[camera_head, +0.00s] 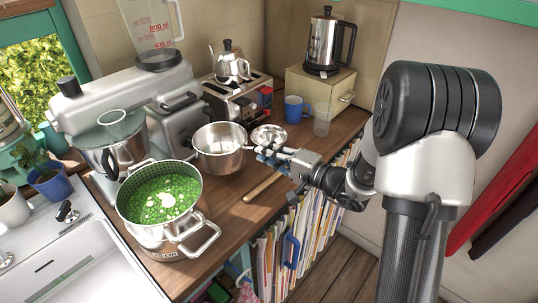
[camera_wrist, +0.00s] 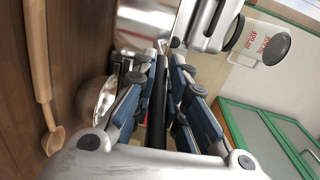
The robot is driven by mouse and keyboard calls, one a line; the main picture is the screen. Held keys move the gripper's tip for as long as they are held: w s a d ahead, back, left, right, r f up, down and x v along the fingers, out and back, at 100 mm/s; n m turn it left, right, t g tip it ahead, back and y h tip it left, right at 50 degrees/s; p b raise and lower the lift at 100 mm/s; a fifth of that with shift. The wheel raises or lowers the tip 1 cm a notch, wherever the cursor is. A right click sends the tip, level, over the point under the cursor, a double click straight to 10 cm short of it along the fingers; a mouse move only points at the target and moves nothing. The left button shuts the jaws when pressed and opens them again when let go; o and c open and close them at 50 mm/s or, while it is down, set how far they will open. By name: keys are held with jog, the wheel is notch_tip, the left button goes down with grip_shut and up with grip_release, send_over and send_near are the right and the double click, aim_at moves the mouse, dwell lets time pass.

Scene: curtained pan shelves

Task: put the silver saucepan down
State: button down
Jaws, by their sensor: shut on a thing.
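The silver saucepan (camera_head: 218,160) is upright at the middle of the wooden counter, behind and right of the green-filled pot. I cannot tell whether its base touches the counter or hangs just above it. My gripper (camera_head: 270,152) is shut on its handle, on the pan's right side. In the wrist view the dark handle (camera_wrist: 158,105) runs between the blue finger pads, and part of the pan's shiny wall (camera_wrist: 140,28) shows beyond. The pan looks empty inside. The fingers hide most of the handle.
A pot of green soup (camera_head: 160,200) stands in front. A small metal bowl (camera_head: 268,133) sits just behind my gripper. A wooden spoon (camera_head: 263,186) lies in front of it. A toaster (camera_head: 237,97), blue mug (camera_head: 294,108) and glass (camera_head: 322,120) stand behind.

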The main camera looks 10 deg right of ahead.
jog(key=shift+f+b, duration=2.4)
jog(key=shift+b, duration=0.35)
jog(key=shift+f, duration=0.15)
jog(key=shift+f, duration=0.9)
jog(key=c, duration=1.5)
grip_release()
jog(key=shift+f, duration=0.1)
jog(key=shift+c, duration=0.2)
jog(key=shift+f, duration=0.1)
jog(key=c, duration=0.4)
